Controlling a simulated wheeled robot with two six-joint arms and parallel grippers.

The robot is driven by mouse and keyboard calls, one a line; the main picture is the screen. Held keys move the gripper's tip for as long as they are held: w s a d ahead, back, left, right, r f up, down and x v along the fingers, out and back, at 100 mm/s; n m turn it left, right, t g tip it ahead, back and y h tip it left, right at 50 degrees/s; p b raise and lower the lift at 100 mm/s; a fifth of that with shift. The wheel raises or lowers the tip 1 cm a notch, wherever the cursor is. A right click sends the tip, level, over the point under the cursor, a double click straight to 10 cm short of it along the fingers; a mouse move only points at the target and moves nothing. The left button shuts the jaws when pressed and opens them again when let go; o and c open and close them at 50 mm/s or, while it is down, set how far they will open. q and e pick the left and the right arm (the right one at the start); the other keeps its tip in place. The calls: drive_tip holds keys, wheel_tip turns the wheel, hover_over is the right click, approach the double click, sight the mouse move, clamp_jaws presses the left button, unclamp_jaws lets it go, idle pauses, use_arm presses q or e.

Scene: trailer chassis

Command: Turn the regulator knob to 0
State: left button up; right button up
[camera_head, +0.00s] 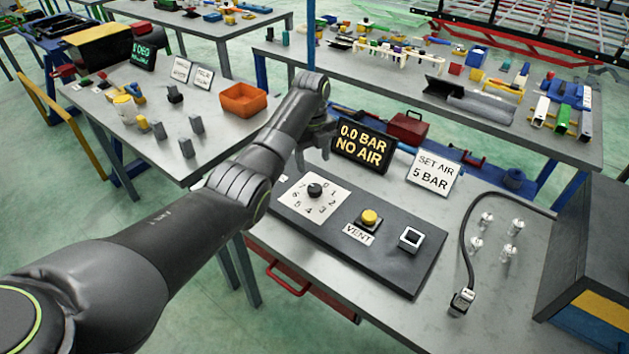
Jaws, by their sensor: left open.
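The regulator knob (315,190) is a small black knob in the middle of a white dial plate (318,209) with printed numbers. The plate lies on a dark panel (392,262) on the near table. I cannot tell which number the knob points to. A display (361,146) behind the panel reads "0.0 BAR NO AIR". My left gripper (322,143) is open and apart from the knob, above and behind the dial, beside the display. The arm partly hides its fingers. My right gripper is not in view.
The panel also has a yellow VENT button (369,216) and a black-and-white socket (411,238). A sign (434,171) reads "SET AIR 5 BAR". A cable with a connector (462,301), several clear fittings (486,219) and a grey cabinet (590,262) stand at right.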

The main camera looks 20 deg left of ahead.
sight(315, 187)
use_arm(q)
drive_tip(key=f, duration=0.6)
drive_tip(key=shift+w+f, duration=0.2)
drive_tip(key=shift+f, duration=0.2)
wheel_tip(315, 187, down, 2)
drive_tip(key=shift+f, duration=0.1)
drive_tip(key=shift+d+f+b, duration=0.1)
drive_tip(key=shift+f+b, duration=0.3)
drive_tip(key=shift+f, duration=0.25)
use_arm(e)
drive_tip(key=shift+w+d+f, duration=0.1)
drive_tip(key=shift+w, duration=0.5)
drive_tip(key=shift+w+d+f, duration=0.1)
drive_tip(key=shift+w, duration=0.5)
use_arm(q)
drive_tip(key=shift+c, duration=0.5)
drive_tip(key=c, duration=0.9)
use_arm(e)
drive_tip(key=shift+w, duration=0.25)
